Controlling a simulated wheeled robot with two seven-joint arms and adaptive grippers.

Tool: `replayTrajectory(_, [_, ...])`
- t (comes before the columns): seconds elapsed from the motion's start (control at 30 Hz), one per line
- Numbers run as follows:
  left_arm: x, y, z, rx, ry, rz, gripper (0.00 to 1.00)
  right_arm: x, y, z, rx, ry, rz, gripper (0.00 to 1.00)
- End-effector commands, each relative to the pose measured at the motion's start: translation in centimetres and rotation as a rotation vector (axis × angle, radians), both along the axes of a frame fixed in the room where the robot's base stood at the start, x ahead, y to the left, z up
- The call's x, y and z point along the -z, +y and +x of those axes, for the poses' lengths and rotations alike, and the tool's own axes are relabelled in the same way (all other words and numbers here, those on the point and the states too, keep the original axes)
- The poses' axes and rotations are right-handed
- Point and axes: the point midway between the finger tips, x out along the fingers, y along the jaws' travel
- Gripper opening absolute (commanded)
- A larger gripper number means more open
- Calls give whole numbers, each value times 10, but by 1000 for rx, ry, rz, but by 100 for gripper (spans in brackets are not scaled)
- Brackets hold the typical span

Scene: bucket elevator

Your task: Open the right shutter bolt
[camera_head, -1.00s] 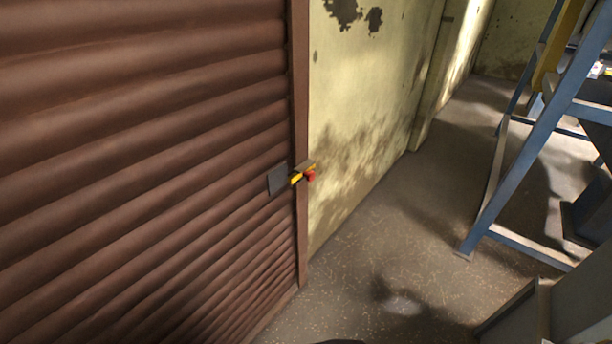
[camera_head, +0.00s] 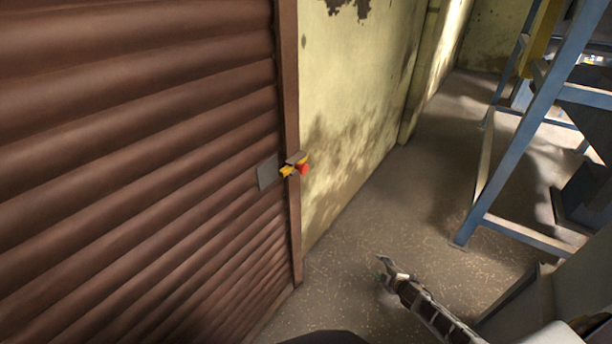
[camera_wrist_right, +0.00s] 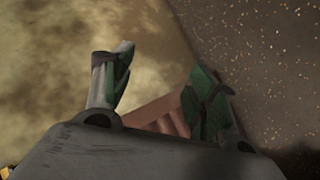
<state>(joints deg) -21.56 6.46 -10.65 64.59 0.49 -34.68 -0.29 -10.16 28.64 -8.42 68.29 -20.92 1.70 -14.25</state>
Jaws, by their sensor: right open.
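The right shutter bolt (camera_head: 288,171) is a small yellow bar with a red knob (camera_head: 303,169) at its right end. It sits at the right edge of the brown ribbed shutter (camera_head: 140,160), between a grey plate (camera_head: 268,172) and the door frame (camera_head: 289,120). My right gripper (camera_head: 383,268) is open and empty, lower right of the bolt and well apart from it, over the floor. In the right wrist view its two fingers (camera_wrist_right: 160,80) stand apart with nothing held between them. My left gripper is not in view.
A worn yellow wall (camera_head: 355,110) runs back to the right of the shutter. A blue metal frame (camera_head: 530,130) stands at the right. Speckled floor (camera_head: 345,265) lies open between them.

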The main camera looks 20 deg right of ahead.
Motion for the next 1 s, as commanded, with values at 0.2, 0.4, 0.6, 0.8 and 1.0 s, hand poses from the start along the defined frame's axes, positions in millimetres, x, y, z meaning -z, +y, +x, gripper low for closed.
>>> replayTrajectory(0.2, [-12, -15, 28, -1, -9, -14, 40, -101, 5, 73, -219, -212, -201, 58])
replayTrajectory(0.4, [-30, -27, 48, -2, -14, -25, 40, -193, 30, 112, -413, -392, -397, 58])
replayTrajectory(0.6, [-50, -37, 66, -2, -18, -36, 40, -277, 70, 127, -605, -565, -605, 58])
replayTrajectory(0.8, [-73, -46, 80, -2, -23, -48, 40, -348, 118, 122, -788, -727, -818, 58])
replayTrajectory(1.0, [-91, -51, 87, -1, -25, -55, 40, -386, 155, 107, -910, -830, -965, 58])
